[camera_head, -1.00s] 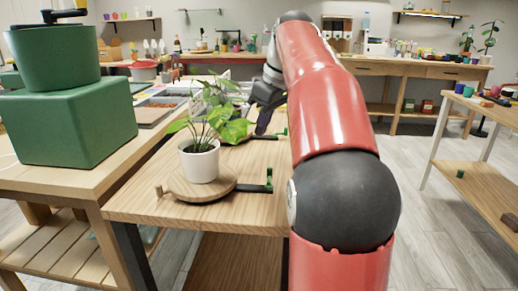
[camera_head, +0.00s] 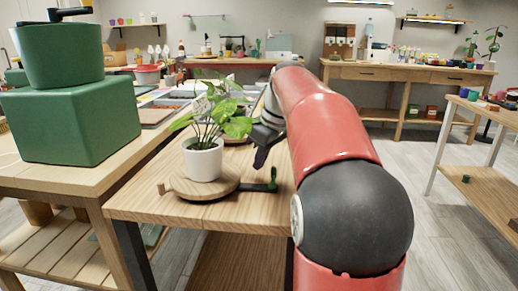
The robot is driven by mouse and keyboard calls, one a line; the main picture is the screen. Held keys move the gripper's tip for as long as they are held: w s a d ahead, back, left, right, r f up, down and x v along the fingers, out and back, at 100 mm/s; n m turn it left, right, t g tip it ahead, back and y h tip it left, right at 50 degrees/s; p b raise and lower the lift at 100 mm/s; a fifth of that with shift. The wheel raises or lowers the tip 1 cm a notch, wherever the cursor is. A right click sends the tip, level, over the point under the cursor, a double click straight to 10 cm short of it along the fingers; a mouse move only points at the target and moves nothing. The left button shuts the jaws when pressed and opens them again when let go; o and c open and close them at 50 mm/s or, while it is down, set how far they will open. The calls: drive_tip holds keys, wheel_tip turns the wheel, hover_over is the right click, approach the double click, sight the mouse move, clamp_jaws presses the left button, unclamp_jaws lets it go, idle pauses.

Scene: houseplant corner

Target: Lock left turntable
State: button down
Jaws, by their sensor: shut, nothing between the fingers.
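A round wooden turntable (camera_head: 186,190) sits near the front of the wooden bench. A leafy plant in a white pot (camera_head: 204,160) stands upright on it. A dark lever with an upright green handle (camera_head: 273,178) sticks out at its right; a small wooden peg (camera_head: 162,189) shows at its left. My gripper (camera_head: 261,160) is shut and empty, its dark fingers pointing down just above and behind the green handle, with a small gap in the picture. Leaves and my arm hide most of the bench behind, including the second lever seen earlier.
A big green block (camera_head: 70,125) with a green pot (camera_head: 60,55) on it stands on the table at the left. Tables with pots and tools line the back wall. Bare bench top (camera_head: 150,210) lies in front of the turntable.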

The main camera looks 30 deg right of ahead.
drive_tip(key=shift+s+d, duration=0.3)
drive_tip(key=shift+s, duration=0.25)
drive_tip(key=shift+s+d, duration=0.25)
drive_tip(key=shift+s, duration=0.25)
